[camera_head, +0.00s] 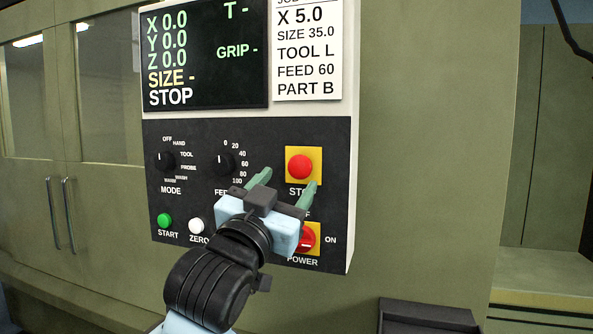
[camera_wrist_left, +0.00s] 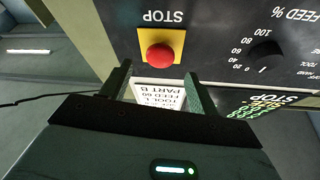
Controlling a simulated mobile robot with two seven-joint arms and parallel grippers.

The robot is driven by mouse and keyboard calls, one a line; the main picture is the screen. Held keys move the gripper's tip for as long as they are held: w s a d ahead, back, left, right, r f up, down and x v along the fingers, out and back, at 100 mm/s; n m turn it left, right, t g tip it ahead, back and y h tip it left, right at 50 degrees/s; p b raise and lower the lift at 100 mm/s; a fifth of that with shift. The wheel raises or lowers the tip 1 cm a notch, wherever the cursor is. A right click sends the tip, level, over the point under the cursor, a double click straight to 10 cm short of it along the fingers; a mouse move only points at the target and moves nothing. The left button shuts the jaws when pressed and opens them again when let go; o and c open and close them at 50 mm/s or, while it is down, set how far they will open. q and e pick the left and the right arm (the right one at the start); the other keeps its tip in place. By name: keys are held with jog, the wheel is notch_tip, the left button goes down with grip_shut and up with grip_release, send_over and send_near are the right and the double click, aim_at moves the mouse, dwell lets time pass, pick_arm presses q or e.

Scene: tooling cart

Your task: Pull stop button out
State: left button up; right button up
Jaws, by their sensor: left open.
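The red stop button (camera_head: 300,167) is a round mushroom cap on a yellow square plate, at the right of the black control panel (camera_head: 255,134). It also shows in the left wrist view (camera_wrist_left: 160,56), upside down, with the plate around it. My left gripper (camera_head: 288,178) is open, its two green fingers spread and pointing toward the panel. The fingertips appear just below the button in the head view. In the left wrist view the button sits beyond the gap between the fingertips (camera_wrist_left: 158,72), and nothing is held. My right gripper is in neither view.
The red power switch (camera_head: 307,238) is partly hidden behind my left gripper. The feed knob (camera_head: 224,162), mode knob (camera_head: 164,161), green start button (camera_head: 164,220) and white zero button (camera_head: 196,226) lie to the left. A display (camera_head: 205,55) and paper sheet (camera_head: 307,50) are above.

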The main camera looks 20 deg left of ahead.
aim_at(298, 168)
pick_arm(q)
jog(key=shift+x, duration=2.6)
jog(key=c, duration=1.1)
jog(key=shift+o, duration=0.2)
jog(key=shift+s, duration=0.6)
jog(key=o, duration=0.8)
jog(key=shift+w, duration=0.1)
jog(key=shift+o, duration=1.3)
